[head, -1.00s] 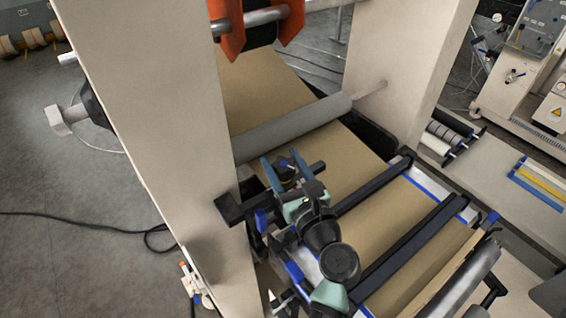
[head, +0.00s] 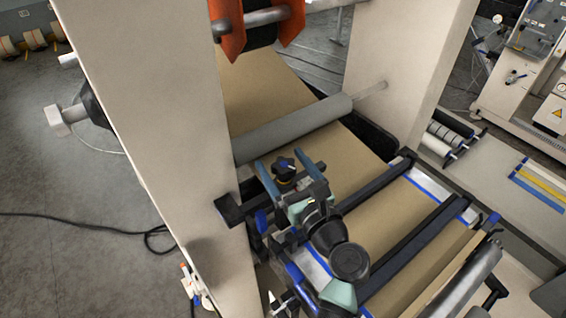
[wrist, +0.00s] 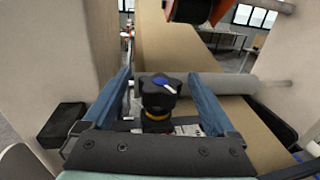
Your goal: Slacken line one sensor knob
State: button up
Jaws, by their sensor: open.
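The sensor knob (head: 285,168) is a small black lobed knob with a blue pointer on top and a yellow ring below. In the wrist view the knob (wrist: 159,88) stands upright between the two blue fingers. My gripper (head: 283,166) is open around it, with one finger on each side. In the wrist view my gripper (wrist: 160,85) shows a gap between each finger and the knob. The knob's lower base is partly hidden by the gripper's palm.
A brown kraft web (head: 262,85) runs under a grey roller (head: 295,128) just beyond the knob. A beige frame post (head: 165,120) stands close on the left. Black crossbars (head: 415,240) span the web on the right. An orange-flanged part (head: 226,30) hangs above.

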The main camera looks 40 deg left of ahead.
jog(key=b+v, duration=0.3)
jog(key=v, duration=0.9)
jog(key=shift+s+d, duration=0.2)
jog(key=shift+d, duration=0.05)
